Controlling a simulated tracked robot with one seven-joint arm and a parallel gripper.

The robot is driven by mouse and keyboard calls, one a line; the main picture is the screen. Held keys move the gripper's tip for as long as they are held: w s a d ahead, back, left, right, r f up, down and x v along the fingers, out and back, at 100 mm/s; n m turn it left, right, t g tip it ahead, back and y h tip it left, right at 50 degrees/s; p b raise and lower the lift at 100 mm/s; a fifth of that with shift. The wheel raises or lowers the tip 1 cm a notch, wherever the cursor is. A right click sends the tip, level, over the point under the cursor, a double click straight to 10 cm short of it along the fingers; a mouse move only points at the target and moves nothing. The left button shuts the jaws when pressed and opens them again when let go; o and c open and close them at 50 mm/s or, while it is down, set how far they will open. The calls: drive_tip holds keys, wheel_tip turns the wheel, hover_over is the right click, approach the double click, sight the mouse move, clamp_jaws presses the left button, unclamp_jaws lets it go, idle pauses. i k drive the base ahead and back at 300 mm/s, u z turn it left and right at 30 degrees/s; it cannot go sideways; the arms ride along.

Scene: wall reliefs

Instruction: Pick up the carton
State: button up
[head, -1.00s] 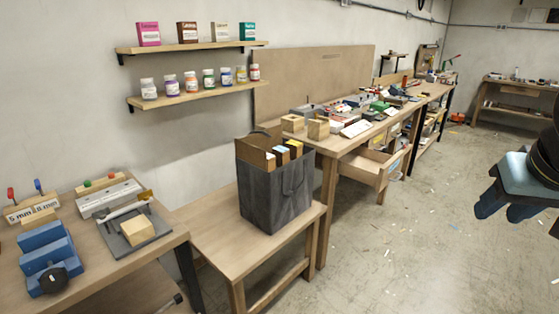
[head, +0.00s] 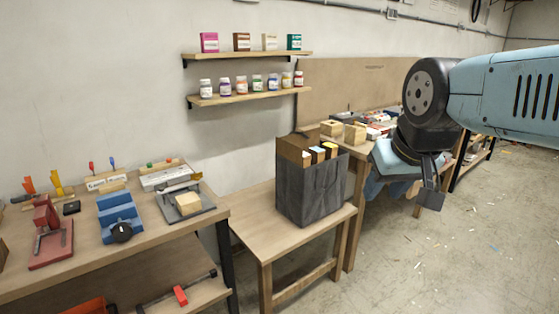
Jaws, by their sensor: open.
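Several small cartons stand in a row on the upper wall shelf (head: 250,55): a magenta carton (head: 209,43), a brown carton (head: 242,42), a cream carton (head: 270,42) and a teal carton (head: 294,42). A dark grey bag (head: 310,190) on the low wooden table holds several upright box-like items, mostly hidden inside it. I cannot tell which carton is meant. My gripper (head: 408,197) hangs open to the right of the bag, in front of the long workbench, apart from the cartons and the bag. I see nothing held in it.
Several small jars (head: 240,86) stand on the lower shelf (head: 250,97). The low table (head: 255,225) is bare around the bag. The left bench holds a red vise (head: 50,238), a blue vise (head: 119,218) and a grey plate with a block. Open floor lies at right.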

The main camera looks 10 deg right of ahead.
sight(317, 154)
drive_tip(key=u, duration=0.45)
drive_tip(key=i, duration=1.5)
drive_tip(key=z, duration=0.05)
